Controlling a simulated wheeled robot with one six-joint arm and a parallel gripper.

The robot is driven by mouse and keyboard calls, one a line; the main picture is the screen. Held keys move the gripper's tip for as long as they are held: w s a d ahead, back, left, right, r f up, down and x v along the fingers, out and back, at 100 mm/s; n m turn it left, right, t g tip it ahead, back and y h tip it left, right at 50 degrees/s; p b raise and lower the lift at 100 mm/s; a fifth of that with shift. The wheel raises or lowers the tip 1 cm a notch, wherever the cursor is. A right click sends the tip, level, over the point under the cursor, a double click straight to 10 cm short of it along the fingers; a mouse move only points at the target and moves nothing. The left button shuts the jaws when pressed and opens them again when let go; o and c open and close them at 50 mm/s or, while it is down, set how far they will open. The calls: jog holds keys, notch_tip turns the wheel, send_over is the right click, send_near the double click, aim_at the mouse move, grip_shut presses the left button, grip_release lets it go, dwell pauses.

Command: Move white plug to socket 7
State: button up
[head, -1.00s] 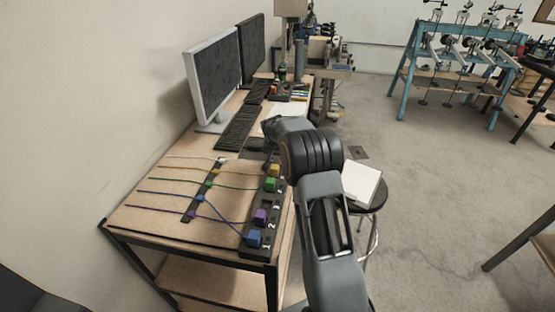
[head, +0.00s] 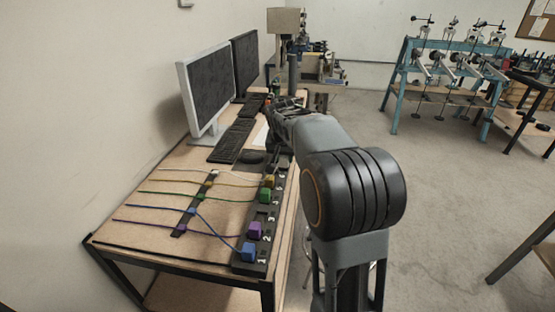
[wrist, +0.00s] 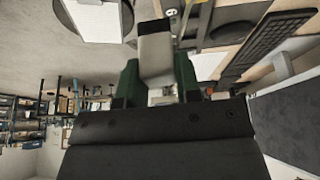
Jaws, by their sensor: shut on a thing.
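The white plug (wrist: 155,50) shows in the wrist view between the two green fingers of my gripper (wrist: 158,76), which is shut on it. The dark socket strip (head: 250,268) runs along the right edge of the desk in the head view. A blue plug (head: 249,252), a purple plug (head: 254,230), a green plug (head: 264,195) and a yellow plug (head: 268,181) sit on the strip. Small numbers mark its near sockets; I cannot make out the number 7. In the head view my arm reaches over the far end of the strip, and the white plug cannot be made out there.
Coloured cables cross a dark bar (head: 180,230) on the desk. A keyboard (head: 231,141) and monitors (head: 206,90) stand beyond, on the left. A stool seat (wrist: 103,15) shows in the wrist view. Open floor lies to the right of the desk.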

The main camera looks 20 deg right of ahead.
jog(key=s+p, duration=0.1)
jog(key=p, duration=0.1)
jog(key=shift+s+d+f+p, duration=0.15)
jog(key=shift+s+p, duration=0.15)
jog(key=shift+s, duration=0.05)
jog(key=w+d+f+p, duration=0.2)
jog(key=w+p, duration=0.1)
jog(key=w, duration=0.6)
jog(key=w+d+f+p, duration=0.2)
jog(key=w+p, duration=0.2)
jog(key=w, duration=0.5)
jog(key=shift+d+f+b, duration=0.1)
jog(key=shift+f+b, duration=2.05)
jog(key=shift+f, duration=0.55)
jog(key=shift+f+b, duration=0.7)
jog(key=shift+f, duration=0.15)
dwell(0.5)
jog(key=o, duration=1.4)
jog(key=shift+s, duration=0.1)
